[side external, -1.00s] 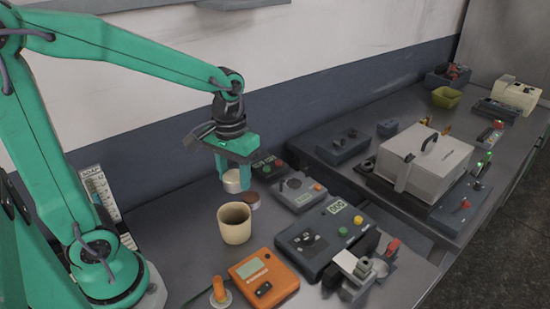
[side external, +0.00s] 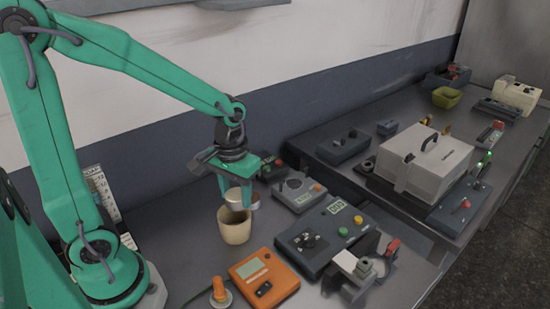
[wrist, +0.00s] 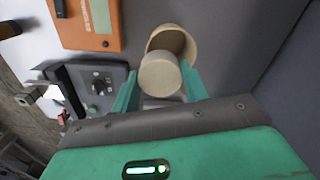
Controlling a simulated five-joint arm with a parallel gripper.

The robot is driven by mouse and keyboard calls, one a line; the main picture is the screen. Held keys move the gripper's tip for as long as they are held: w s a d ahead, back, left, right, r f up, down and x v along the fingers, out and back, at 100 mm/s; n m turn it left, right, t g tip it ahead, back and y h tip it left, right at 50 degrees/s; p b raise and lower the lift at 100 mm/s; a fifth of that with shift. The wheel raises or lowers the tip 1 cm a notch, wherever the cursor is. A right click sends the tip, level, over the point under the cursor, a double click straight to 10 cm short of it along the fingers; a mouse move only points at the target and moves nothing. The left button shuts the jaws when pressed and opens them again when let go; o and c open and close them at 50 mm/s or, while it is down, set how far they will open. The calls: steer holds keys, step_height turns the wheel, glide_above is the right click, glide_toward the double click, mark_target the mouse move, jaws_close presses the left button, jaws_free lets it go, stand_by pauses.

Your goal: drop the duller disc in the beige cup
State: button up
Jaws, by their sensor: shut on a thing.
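My gripper (side external: 235,194) is shut on a pale cream disc (side external: 231,196). It holds the disc just above the beige cup (side external: 235,230), over the back part of its opening. In the wrist view the held disc (wrist: 160,75) sits between my two green fingers and covers part of the cup's mouth (wrist: 170,32). The cup stands upright on the bench. A second disc (side external: 255,199), with a brownish top, stands on the bench just behind the cup, partly hidden by my gripper's finger.
An orange meter (side external: 263,277) lies in front of the cup, with a small orange-knobbed part (side external: 219,293) at its left. A dark control box (side external: 320,238) and a grey device (side external: 298,192) stand to the right. The bench left of the cup is clear.

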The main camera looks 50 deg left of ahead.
steer(key=o, duration=1.2)
steer(key=shift+o, duration=0.2)
steer(key=shift+r, duration=3.9)
steer(key=shift+s, duration=0.1)
steer(key=shift+s+r+m+t, duration=0.3)
steer(key=shift+s+r+t, duration=0.2)
steer(key=shift+s+r, duration=0.15)
steer(key=s+r+m+t, duration=0.3)
steer(key=s+t, duration=0.1)
steer(key=s, duration=0.2)
steer(key=shift+t, duration=0.3)
